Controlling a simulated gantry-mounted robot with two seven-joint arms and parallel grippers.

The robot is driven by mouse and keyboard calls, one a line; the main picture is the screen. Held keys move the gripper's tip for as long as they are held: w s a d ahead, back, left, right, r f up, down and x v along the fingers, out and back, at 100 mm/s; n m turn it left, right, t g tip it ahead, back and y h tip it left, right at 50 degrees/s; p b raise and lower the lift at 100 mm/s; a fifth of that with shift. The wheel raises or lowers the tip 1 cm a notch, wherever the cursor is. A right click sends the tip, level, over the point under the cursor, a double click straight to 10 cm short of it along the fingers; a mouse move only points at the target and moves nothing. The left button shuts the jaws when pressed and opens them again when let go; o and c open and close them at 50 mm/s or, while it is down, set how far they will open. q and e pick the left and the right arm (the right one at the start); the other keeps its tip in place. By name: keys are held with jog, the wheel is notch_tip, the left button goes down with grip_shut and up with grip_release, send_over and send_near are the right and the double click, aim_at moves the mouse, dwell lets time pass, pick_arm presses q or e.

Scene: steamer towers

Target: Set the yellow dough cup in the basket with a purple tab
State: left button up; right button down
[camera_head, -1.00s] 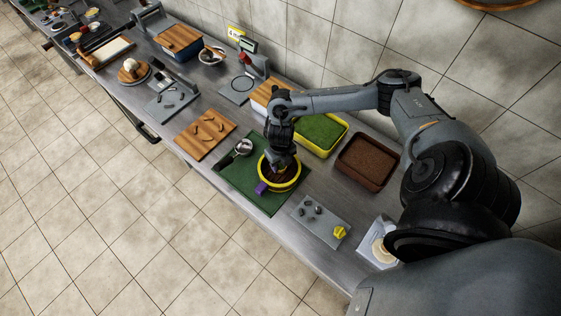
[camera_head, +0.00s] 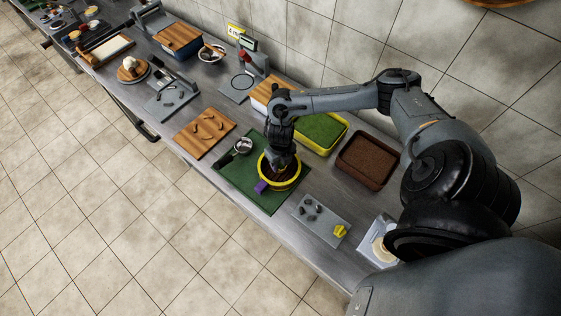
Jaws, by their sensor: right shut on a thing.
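The basket with a purple tab (camera_head: 261,187) is round, with a yellow rim (camera_head: 293,183) and a dark brown inside. It stands on a green mat (camera_head: 236,176). My right gripper (camera_head: 280,167) points down into the basket, over its far half. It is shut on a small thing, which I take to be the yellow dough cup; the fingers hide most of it. I cannot tell whether that thing touches the basket floor. My left gripper is not in view.
A grey tray (camera_head: 327,229) with dark bits and a yellow piece (camera_head: 340,231) lies right of the mat. A green-filled yellow bin (camera_head: 345,124) and a brown-filled bin (camera_head: 394,175) stand behind.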

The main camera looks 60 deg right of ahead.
aim_at(280, 164)
jog(key=shift+f, duration=0.25)
jog(key=shift+c, duration=2.4)
grip_release()
jog(key=shift+r, duration=0.1)
jog(key=shift+r, duration=0.65)
notch_tip(280, 164, up, 9)
jog(key=p, duration=0.1)
jog(key=shift+r, duration=0.2)
